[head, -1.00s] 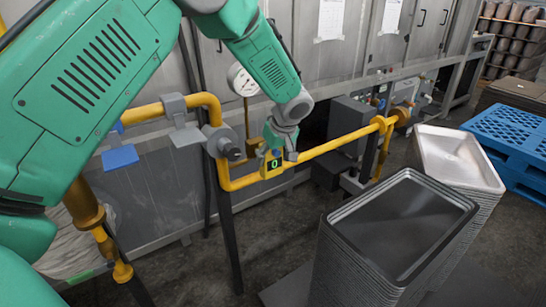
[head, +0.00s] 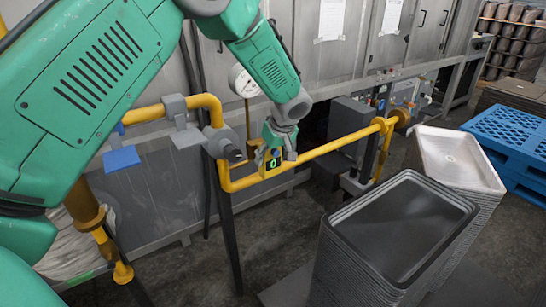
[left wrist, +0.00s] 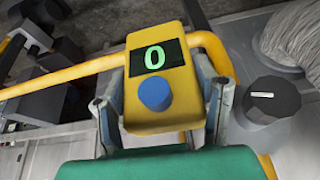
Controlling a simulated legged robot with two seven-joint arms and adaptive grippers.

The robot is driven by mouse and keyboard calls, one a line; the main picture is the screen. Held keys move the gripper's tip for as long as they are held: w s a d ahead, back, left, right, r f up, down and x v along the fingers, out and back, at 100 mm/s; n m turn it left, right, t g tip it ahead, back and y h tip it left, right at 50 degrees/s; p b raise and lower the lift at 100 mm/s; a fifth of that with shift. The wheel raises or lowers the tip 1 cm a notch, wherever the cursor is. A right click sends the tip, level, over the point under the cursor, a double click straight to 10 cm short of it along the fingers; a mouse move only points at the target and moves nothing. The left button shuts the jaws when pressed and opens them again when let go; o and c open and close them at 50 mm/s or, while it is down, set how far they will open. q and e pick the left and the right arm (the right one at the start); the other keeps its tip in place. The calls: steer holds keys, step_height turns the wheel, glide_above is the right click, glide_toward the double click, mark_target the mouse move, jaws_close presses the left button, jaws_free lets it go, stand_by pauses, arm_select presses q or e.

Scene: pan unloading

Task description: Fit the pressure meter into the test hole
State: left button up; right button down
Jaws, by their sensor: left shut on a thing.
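The pressure meter (left wrist: 157,108) is a yellow box with a green "0" display and a blue button. My left gripper (head: 278,150) is shut on it, with a finger on each side in the left wrist view (left wrist: 160,112). In the head view the meter (head: 273,162) is in front of the yellow pipe (head: 335,143), close to its left bend. The test hole cannot be made out; the meter and gripper cover that part of the pipe. Whether the meter touches the pipe cannot be told. My right gripper is not in view.
A dark grey knob (head: 230,150) sits left of the meter, with a round white gauge (head: 242,80) above. A stack of dark trays (head: 330,262) and a lighter stack (head: 428,152) stand at right, before a blue pallet (head: 510,140).

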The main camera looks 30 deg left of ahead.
arm_select(q)
steer(key=shift+w+a, duration=0.1)
steer(key=shift+a, duration=0.35)
steer(key=shift+w+a+p, duration=0.2)
steer(key=shift+w+a, duration=0.1)
steer(key=shift+a, duration=0.4)
steer(key=shift+w+a+p, duration=0.15)
steer(key=shift+w+a, duration=0.15)
steer(key=shift+a, duration=0.35)
stand_by(0.8)
steer(key=o, duration=1.4)
steer(key=v, duration=1.2)
steer(key=shift+f, duration=0.1)
